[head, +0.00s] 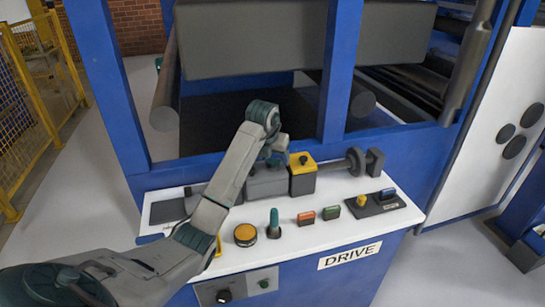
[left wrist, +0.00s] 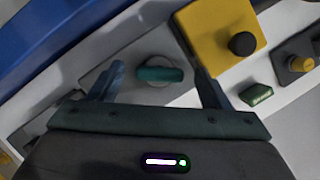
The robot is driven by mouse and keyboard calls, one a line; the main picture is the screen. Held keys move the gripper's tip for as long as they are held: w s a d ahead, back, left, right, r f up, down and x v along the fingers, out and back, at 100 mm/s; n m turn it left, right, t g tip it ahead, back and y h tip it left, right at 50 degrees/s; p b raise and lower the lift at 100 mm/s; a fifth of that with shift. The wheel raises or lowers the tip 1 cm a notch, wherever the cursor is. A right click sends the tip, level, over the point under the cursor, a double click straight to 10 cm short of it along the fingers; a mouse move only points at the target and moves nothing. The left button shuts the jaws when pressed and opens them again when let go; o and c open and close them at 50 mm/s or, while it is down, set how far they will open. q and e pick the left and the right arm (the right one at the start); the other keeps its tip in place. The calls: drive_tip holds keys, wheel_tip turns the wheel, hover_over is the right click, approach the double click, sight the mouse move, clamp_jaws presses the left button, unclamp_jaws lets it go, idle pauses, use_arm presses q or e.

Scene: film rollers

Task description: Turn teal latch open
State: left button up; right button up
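The teal latch (left wrist: 160,74) is a small oblong turn-knob on a round base, on top of a grey block (left wrist: 122,80). In the left wrist view it lies crosswise between the fingertips of my left gripper (left wrist: 158,70), with a gap on both sides. The gripper is open and holds nothing. In the head view my left gripper (head: 274,156) points down over the grey block (head: 267,184) and hides the latch. My right gripper does not show.
A yellow block (head: 303,177) with a black knob stands right of the grey block. A teal upright handle (head: 274,223), an orange button (head: 245,235), red (head: 306,218) and green (head: 331,212) switches are in front. Blue machine posts (head: 350,65) rise behind.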

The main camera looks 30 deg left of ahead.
use_arm(q)
drive_tip(key=shift+s+r, duration=0.15)
drive_tip(key=shift+r, duration=0.2)
drive_tip(key=b+v, duration=0.1)
drive_tip(key=v, duration=0.3)
drive_tip(key=p+v, duration=0.4)
drive_tip(key=v, duration=0.2)
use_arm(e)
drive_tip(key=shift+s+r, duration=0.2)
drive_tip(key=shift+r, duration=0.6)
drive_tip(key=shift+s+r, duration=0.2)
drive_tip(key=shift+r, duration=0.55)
use_arm(q)
drive_tip(key=shift+c, duration=0.4)
